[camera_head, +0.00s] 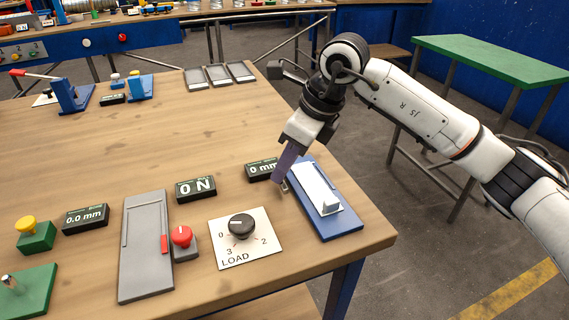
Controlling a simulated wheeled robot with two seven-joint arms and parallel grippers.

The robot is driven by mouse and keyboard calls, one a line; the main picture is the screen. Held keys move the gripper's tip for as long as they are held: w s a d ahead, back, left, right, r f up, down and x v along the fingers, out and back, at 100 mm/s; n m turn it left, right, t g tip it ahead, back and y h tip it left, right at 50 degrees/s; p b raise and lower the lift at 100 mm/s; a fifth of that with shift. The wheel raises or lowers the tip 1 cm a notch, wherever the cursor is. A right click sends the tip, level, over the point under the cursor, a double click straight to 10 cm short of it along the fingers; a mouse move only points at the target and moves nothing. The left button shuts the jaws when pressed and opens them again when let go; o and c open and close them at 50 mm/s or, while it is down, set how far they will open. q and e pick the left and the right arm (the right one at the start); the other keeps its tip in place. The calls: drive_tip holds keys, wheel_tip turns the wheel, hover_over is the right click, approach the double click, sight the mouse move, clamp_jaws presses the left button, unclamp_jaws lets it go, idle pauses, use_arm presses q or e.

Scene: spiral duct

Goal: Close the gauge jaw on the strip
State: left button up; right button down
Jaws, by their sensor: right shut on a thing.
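The gauge (341,222) is a blue base plate at the right front of the bench, with a white sliding jaw piece (318,190) lying along it. A small display (262,170) reading about "0 mm" stands at its left, partly hidden. My right gripper (296,143) is above the gauge's back left edge. It is shut on a flat purple-grey strip (286,162) that points down to the gauge's left side. I cannot tell whether the strip touches the gauge. My left gripper is not in view.
Several grey trays (218,75) lie at the back. The middle of the bench is clear.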

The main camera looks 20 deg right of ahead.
sight(298, 185)
drive_tip(key=d, duration=0.3)
drive_tip(key=c, duration=1.6)
unclamp_jaws()
drive_tip(key=shift+o, duration=0.2)
drive_tip(key=shift+r, duration=0.1)
drive_tip(key=v, duration=1)
drive_tip(key=shift+r, duration=0.15)
